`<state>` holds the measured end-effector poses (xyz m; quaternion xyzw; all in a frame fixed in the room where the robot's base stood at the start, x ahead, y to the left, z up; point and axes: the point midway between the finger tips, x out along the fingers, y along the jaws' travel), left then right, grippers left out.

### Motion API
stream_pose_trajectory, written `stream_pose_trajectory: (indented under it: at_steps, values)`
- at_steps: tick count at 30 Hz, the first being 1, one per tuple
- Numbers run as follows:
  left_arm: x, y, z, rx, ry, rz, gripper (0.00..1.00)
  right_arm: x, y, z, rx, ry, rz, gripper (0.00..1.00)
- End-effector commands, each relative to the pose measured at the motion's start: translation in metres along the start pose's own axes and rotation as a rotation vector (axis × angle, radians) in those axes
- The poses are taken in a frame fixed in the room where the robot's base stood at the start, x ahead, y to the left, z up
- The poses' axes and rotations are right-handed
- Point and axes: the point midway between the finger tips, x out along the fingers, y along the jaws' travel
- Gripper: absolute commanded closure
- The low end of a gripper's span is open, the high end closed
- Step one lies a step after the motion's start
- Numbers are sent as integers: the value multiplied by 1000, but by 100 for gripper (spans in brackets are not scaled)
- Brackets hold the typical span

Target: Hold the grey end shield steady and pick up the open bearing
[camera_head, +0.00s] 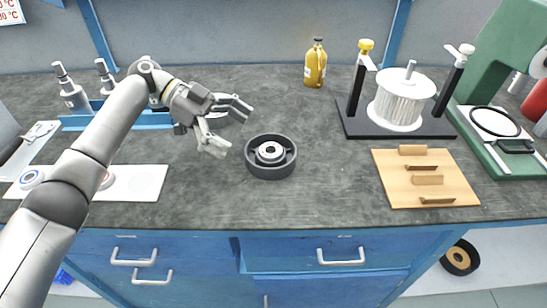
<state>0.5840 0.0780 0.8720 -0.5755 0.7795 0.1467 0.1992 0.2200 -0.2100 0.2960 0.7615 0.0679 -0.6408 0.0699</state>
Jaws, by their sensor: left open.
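The grey end shield (285,169) is a dark round cup lying on the bench at the centre. A pale ring (270,152) shows in its middle; I cannot tell whether it is a bearing or part of the shield. Two small rings lie on the white mat at the left: one with a bluish face (31,178), one reddish (106,180) and partly hidden by my arm. I cannot tell which is the open bearing. My left gripper (238,127) is open and empty, up and left of the shield, apart from it. My right gripper is out of view.
A yellow bottle (315,66), a black stand with a white ribbed rotor (400,100), a wooden board (425,190) and a green press (485,70) stand right. Bench around the shield is clear.

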Motion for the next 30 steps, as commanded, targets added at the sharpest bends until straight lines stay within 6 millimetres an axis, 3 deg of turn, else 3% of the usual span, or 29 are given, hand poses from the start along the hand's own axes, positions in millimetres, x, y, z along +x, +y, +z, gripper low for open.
stream_pose_trajectory:
  at_steps: [9, 15, 30]
  values:
    - [50, 1, 1, 0, 3, 4, 0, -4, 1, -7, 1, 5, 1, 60]
    - [71, 1, 0, 0, 2, 2, 0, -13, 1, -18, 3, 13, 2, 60]
    - [82, 1, 0, -1, 0, 3, 1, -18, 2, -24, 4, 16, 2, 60]
